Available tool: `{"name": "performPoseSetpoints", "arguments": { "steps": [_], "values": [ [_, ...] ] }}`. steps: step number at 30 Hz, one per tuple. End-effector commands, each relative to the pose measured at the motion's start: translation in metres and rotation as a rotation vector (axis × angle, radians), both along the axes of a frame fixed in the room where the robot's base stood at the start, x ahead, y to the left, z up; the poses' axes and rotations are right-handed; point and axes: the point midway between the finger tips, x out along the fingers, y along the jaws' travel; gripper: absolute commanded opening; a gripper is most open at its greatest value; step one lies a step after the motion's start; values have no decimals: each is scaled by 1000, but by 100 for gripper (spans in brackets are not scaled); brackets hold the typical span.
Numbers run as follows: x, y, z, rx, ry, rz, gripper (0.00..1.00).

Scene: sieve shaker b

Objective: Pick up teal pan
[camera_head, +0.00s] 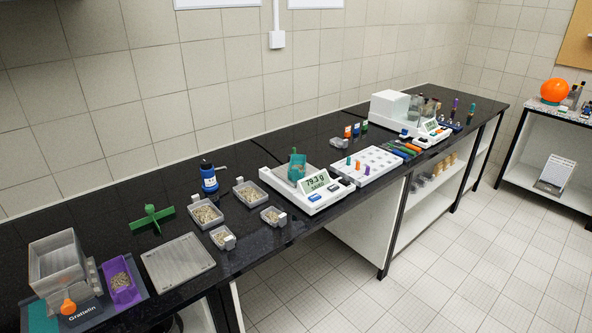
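A small teal pan (297,168) sits on top of the white balance (312,202) at the middle of the long black bench. Its back side stands up higher than its front, and some pale material seems to show in it. The balance display reads about 79.3 g. My gripper is not in this view, and nothing is seen touching the pan.
Several grey trays of grains, one of them (206,215), and a blue bottle (209,180) stand left of the balance. A white rack (367,166) stands close to its right. A purple tray (121,283) and grey plate (179,264) lie at the near left.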

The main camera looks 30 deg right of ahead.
Motion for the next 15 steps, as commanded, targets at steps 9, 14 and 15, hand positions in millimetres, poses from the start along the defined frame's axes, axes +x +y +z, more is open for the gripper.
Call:
{"name": "performPoseSetpoints", "arguments": {
  "steps": [9, 14, 15],
  "values": [
    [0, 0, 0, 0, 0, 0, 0],
    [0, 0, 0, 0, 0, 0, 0],
    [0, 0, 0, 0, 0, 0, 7]
  ]
}}
